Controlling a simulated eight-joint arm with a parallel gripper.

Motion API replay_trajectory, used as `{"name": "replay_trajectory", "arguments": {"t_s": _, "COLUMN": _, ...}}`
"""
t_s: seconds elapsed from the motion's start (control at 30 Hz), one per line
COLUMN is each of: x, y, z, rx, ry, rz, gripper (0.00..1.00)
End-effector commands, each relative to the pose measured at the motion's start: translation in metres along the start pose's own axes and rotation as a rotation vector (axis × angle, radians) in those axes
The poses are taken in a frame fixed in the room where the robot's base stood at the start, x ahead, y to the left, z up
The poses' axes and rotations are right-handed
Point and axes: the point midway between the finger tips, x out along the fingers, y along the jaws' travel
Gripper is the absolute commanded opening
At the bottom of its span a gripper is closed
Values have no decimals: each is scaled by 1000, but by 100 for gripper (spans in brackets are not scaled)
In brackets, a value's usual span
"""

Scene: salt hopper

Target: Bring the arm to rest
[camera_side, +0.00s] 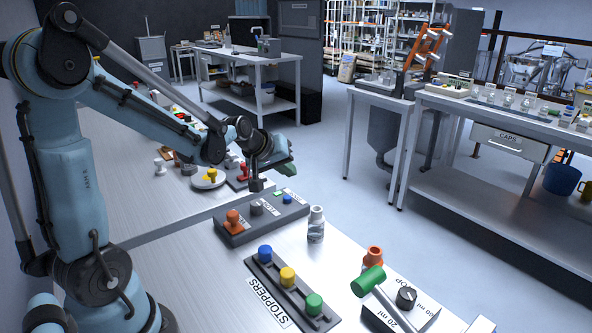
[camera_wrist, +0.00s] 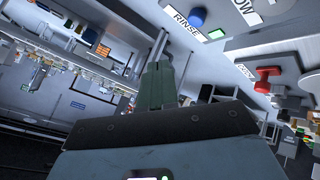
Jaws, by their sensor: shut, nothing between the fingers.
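My gripper (camera_side: 287,166) is at the end of the bent arm, raised above the back of the near bench in the side view. It is apart from everything on the bench. In the wrist view the greenish fingers (camera_wrist: 157,80) are together with nothing held between them. A grey control box (camera_side: 262,218) with an orange knob, a grey knob and a blue button lies below and in front of the gripper. Its RINSE label (camera_wrist: 186,25) and blue button (camera_wrist: 197,18) show in the wrist view.
A clear bottle (camera_side: 316,224) stands beside the control box. A dark STOPPERS rack (camera_side: 263,274) holds blue, yellow and green stoppers. The air around the gripper looks clear.

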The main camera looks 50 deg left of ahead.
Motion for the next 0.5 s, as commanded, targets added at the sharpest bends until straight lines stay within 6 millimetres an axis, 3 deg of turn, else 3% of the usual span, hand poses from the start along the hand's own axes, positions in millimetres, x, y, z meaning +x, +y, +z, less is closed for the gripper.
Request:
{"name": "replay_trajectory", "arguments": {"t_s": 0.2, "x": -48, "y": 34, "z": 53, "rx": 262, "ry": -76, "rz": 12, "gripper": 0}}
{"name": "replay_trajectory", "arguments": {"t_s": 0.5, "x": -104, "y": 44, "z": 125, "rx": 627, "ry": -157, "rz": 35, "gripper": 0}}
